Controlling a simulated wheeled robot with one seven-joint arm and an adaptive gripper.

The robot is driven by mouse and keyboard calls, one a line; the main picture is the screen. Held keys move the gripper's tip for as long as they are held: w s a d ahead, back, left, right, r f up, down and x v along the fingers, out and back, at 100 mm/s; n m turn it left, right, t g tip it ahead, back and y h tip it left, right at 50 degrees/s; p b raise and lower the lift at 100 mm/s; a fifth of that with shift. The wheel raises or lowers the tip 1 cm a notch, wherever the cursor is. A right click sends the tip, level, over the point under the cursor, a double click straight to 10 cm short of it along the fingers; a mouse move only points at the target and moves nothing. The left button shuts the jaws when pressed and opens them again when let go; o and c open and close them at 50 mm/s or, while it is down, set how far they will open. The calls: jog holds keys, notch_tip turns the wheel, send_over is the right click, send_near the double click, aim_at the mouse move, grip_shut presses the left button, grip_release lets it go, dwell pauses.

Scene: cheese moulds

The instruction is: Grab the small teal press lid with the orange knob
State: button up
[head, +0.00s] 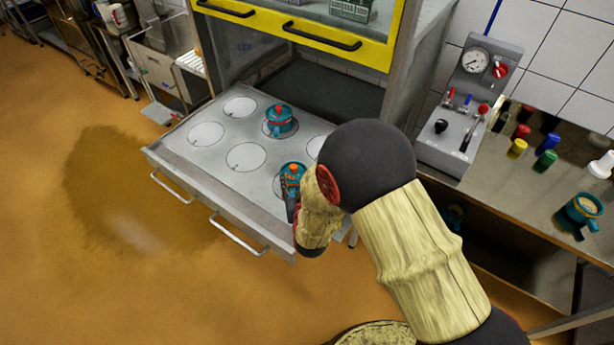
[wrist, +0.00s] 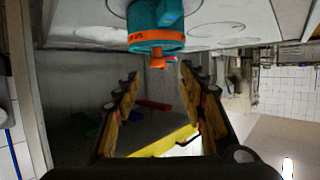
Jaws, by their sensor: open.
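A teal press lid (head: 292,178) with an orange knob stands on the pulled-out grey drawer tray, near its front right. It also shows upside down in the wrist view (wrist: 156,22), with an orange lettered band and its orange knob (wrist: 160,60) towards my fingers. My gripper (wrist: 158,75) is open and empty, its fingertips apart on both sides of the knob's line and just short of it. In the head view, my gripper (head: 291,204) is beside the lid and partly hides it. A second teal lid with an orange-red top (head: 279,122) stands farther back.
The tray (head: 212,160) has several round white marked spots, most of them empty. A yellow-fronted drawer (head: 310,32) overhangs the back. On the right, a counter holds a gauge panel (head: 470,95), coloured jars and another teal item (head: 582,209).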

aim_at(294, 169)
jog(key=x, duration=0.2)
jog(key=shift+w+f, duration=0.2)
jog(key=shift+w, duration=0.05)
jog(key=shift+d+b+x, duration=0.1)
jog(key=shift+b+x, duration=0.1)
jog(key=shift+x, duration=1.1)
jog(key=shift+d+b+x, duration=0.15)
jog(key=shift+x, duration=1.1)
jog(key=shift+w+r, duration=0.1)
jog(key=shift+r, duration=0.05)
jog(key=c, duration=0.3)
jog(key=c, duration=0.8)
